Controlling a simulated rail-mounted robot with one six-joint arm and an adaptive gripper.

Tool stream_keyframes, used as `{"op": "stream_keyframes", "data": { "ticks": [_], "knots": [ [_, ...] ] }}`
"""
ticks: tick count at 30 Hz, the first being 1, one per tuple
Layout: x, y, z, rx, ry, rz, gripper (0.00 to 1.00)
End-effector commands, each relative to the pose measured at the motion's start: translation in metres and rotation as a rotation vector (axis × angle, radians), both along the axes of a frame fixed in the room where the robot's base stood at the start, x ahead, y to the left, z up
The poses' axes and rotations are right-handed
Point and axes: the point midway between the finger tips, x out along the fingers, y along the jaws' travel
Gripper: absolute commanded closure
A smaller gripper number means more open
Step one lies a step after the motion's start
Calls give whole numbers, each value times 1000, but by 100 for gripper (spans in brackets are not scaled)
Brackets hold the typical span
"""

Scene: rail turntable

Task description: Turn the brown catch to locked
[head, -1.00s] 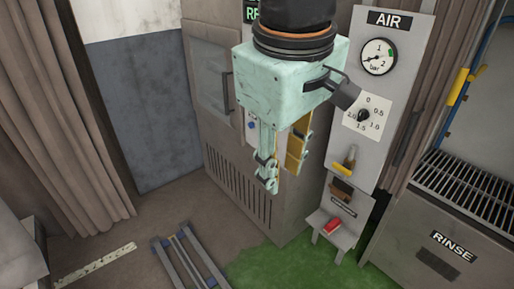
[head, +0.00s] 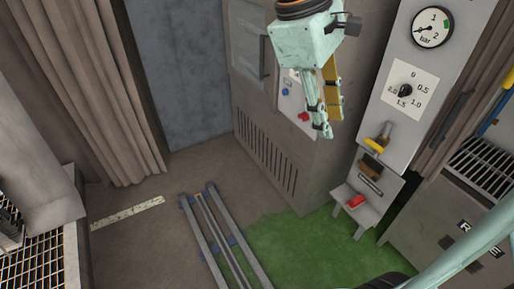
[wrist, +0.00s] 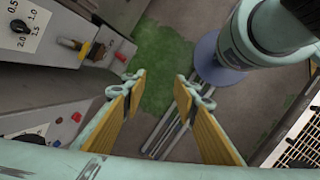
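The brown catch (head: 372,167) is a small brown block low on the grey AIR panel (head: 398,130), just below a yellow-handled lever (head: 377,146). It also shows at the upper left of the wrist view (wrist: 97,50), where its locked or unlocked position cannot be read. My gripper (head: 328,115) is in the air to the left of the panel, apart from the catch. In the wrist view my gripper (wrist: 160,80) has its yellow-padded fingers spread wide with nothing between them.
A pressure gauge (head: 432,27) and a numbered dial (head: 404,90) are above the lever. A red block (head: 356,201) sits on a small grey ledge below the catch. A grey cabinet with red and blue buttons stands behind my gripper. Floor rails (head: 215,240) run beside green flooring.

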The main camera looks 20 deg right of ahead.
Motion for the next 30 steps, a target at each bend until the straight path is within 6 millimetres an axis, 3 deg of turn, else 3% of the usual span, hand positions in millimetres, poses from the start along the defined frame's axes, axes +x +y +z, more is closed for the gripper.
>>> {"op": "stream_keyframes", "data": {
  "ticks": [30],
  "knots": [
    [77, -96, -66, -128, 419, 304, 73]
  ]
}}
